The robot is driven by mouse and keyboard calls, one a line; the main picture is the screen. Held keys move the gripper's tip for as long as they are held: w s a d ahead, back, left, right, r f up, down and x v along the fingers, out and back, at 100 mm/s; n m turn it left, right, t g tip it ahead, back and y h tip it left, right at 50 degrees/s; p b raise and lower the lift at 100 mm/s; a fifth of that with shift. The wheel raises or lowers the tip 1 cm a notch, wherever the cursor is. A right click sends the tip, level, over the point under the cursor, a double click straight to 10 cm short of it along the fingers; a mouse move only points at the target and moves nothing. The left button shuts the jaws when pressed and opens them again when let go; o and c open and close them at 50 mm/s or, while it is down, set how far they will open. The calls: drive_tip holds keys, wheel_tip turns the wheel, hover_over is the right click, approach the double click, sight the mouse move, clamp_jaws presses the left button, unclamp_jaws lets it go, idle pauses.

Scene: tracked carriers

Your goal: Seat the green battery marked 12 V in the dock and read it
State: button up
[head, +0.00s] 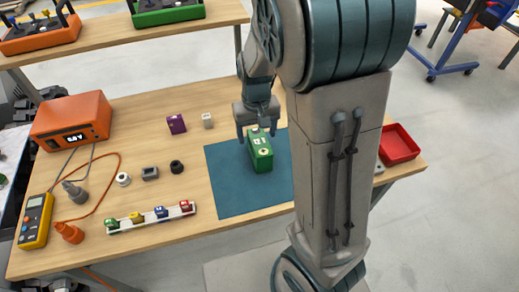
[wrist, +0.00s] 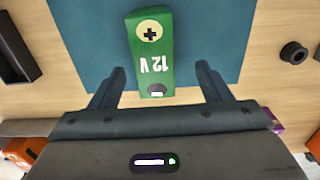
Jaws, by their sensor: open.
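The green battery (head: 260,152) stands on the blue mat (head: 224,188). In the wrist view the battery (wrist: 151,50) shows a plus sign on a cream disc and an upside-down "12 V". My gripper (head: 258,132) is open above the battery's far end. In the wrist view its fingers (wrist: 158,85) stand apart on either side of the battery's near end, with gaps showing. I cannot tell for sure which thing is the dock. A dark open holder (wrist: 15,50) is at the left of the wrist view, hidden behind my arm in the head view.
An orange display box (head: 72,122), a yellow meter (head: 36,220) and cables are at left. A strip of several small coloured blocks (head: 152,217) lies left of the mat. A purple block (head: 176,124), small rings and a red tray (head: 398,145) are around. The front mat is clear.

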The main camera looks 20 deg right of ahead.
sight(259, 141)
drive_tip(key=f, duration=0.5)
drive_tip(key=shift+d+f, duration=0.1)
drive_tip(key=shift+d, duration=0.3)
clamp_jaws()
